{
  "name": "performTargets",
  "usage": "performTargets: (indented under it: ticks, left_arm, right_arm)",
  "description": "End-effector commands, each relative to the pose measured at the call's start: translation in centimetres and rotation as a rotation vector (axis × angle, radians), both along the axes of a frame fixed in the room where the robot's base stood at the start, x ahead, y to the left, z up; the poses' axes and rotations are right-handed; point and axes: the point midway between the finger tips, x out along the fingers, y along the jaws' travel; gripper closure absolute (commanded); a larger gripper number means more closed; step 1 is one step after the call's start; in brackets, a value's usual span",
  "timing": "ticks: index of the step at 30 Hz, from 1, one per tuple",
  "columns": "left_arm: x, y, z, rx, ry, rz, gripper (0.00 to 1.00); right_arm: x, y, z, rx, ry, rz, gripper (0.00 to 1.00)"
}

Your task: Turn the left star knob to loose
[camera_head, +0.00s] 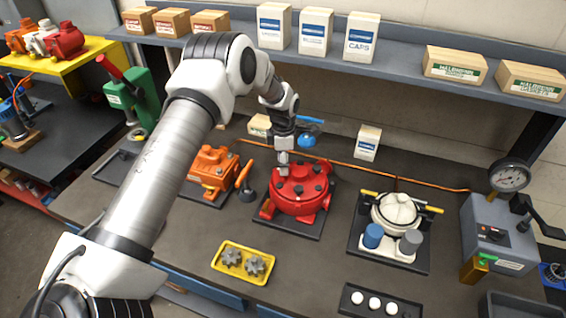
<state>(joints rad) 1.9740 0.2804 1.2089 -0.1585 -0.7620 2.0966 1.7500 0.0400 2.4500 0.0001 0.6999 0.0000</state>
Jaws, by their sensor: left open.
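A round red motor housing (299,203) sits on a dark base plate in the middle of the bench. Several dark knobs sit on its top; they are too small for me to tell their shape or turn position. My left gripper (283,168) points down at the housing's upper left part, its jaws open. I cannot tell whether its fingertips are around a knob or touch one. The gripper hides part of the housing's back left. My right gripper is not in view.
An orange motor (214,170) stands left of the red one, a cream motor (396,212) right. In front are a yellow tray (225,276) with gears and a dark tray (350,309) with white discs. A gauge (509,177) stands right; a shelf (400,70) with boxes runs behind.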

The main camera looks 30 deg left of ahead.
Motion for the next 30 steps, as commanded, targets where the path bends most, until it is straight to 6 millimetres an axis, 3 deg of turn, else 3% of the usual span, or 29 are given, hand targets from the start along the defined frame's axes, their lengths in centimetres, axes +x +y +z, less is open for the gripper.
performTargets:
  ticks: [5,12,16,30]
  left_arm:
    - [0.2,0.0,2.6,0.0,-0.004,0.001,0.46]
    - [0.1,0.1,8.7,-0.001,-0.002,0.001,0.46]
    - [0.1,0.1,10.9,-0.001,0.0,0.001,0.46]
    - [0.0,0.1,11.7,-0.001,0.003,0.001,0.46]
  right_arm:
    - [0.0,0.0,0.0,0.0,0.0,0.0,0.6]
    - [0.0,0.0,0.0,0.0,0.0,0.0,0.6]
    - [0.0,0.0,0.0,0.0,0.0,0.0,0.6]
    - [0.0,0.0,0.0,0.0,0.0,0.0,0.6]
